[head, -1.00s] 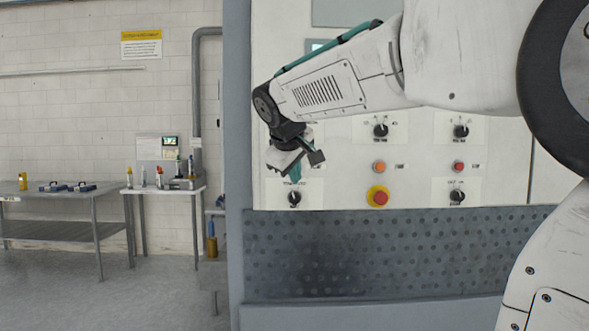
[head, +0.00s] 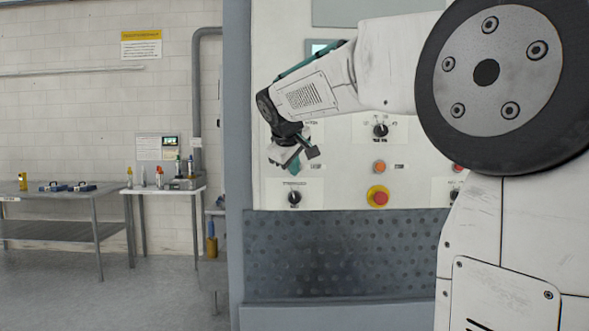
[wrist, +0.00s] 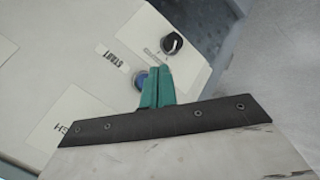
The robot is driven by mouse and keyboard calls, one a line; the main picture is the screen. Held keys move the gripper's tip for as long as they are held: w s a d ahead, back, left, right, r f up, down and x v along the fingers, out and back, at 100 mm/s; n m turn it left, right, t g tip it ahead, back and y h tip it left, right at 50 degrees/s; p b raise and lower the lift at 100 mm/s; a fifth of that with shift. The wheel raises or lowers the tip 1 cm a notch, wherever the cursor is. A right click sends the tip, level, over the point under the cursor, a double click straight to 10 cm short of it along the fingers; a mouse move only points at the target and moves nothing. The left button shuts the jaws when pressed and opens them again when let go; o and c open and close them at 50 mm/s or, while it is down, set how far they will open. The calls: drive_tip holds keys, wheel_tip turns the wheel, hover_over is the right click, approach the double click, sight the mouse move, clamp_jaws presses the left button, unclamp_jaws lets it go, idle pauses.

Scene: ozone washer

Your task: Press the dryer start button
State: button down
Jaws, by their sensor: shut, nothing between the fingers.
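The dryer start button is a blue round button (wrist: 140,82) on the white control panel, beside a START label (wrist: 112,57) in the wrist view. My gripper (wrist: 161,70) has its green fingers shut together with nothing between them. The fingertips overlap the right edge of the button in the wrist view, and I cannot tell if they touch it. In the head view my gripper (head: 293,165) is in front of the left part of the panel (head: 335,190) and hides the button.
A black knob (wrist: 172,43) sits close to the fingertips. An orange button (head: 380,167) and a red emergency stop (head: 380,197) are to the right of my gripper. A dark perforated panel (head: 340,250) lies below. Tables (head: 60,225) stand at the left.

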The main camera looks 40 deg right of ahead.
drive_tip(key=shift+w+d, duration=0.8)
drive_tip(key=shift+w, duration=0.35)
idle(1.3)
drive_tip(key=shift+w+d, duration=0.25)
drive_tip(key=shift+w, duration=0.1)
drive_tip(key=shift+w+d, duration=0.25)
drive_tip(key=shift+w, duration=0.15)
idle(0.6)
idle(0.4)
drive_tip(key=shift+s+a, duration=0.5)
drive_tip(key=shift+s, duration=0.25)
drive_tip(key=s+a, duration=0.2)
drive_tip(key=s, duration=0.2)
drive_tip(key=shift+s+a, duration=0.1)
drive_tip(key=shift+a, duration=0.3)
